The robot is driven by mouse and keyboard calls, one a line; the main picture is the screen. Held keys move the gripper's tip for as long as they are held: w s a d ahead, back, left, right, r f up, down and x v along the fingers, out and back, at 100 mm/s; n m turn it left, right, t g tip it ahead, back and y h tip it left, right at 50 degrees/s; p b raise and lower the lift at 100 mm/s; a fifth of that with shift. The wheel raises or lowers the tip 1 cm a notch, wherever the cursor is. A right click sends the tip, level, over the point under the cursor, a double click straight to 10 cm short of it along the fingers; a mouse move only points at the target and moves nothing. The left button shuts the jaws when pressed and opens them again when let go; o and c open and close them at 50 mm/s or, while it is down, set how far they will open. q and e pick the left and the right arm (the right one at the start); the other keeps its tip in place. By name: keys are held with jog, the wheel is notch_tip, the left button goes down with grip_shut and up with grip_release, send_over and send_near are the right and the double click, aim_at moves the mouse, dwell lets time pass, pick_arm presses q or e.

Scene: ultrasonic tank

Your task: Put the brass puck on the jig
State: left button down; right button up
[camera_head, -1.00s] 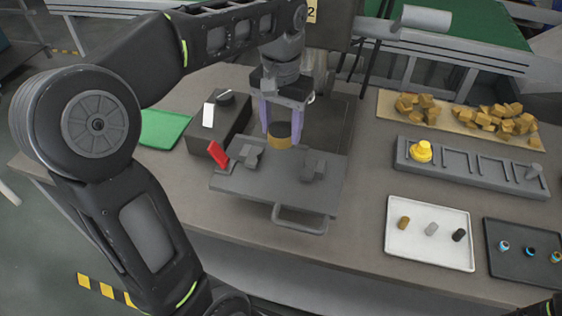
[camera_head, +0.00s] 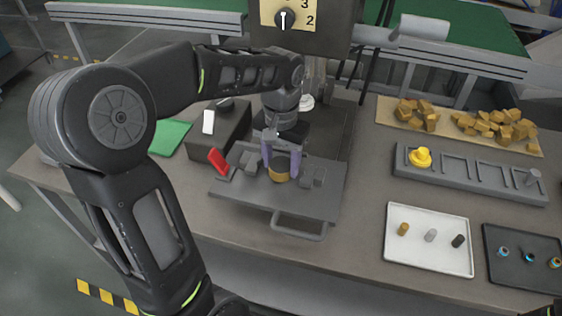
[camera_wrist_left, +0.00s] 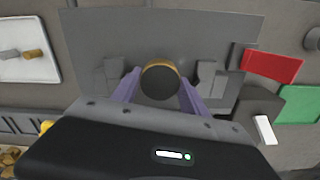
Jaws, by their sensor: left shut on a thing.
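The brass puck (camera_head: 280,176), gold at the side with a dark top, is between the two purple fingers of my left gripper (camera_head: 281,163). In the left wrist view the puck (camera_wrist_left: 160,82) shows as a dark disc with a brass edge. My left gripper is shut on it. The jig (camera_head: 245,196) is a grey plate with two grey blocks, a red lever (camera_head: 218,161) and a front handle. The puck is upright between the blocks, low over the plate. I cannot tell whether it touches the plate. My right gripper is not in view.
A dark box (camera_head: 222,133) and a green pad (camera_head: 170,137) are left of the jig. A machine with a dial (camera_head: 285,19) stands behind. To the right are a slotted grey rack (camera_head: 470,172), a white tray (camera_head: 428,253), a dark tray (camera_head: 522,272) and brass pieces (camera_head: 497,124).

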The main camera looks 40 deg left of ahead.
pick_arm(q)
jog(key=shift+f, duration=0.2)
jog(key=shift+f, duration=0.15)
jog(key=c, duration=0.6)
grip_release()
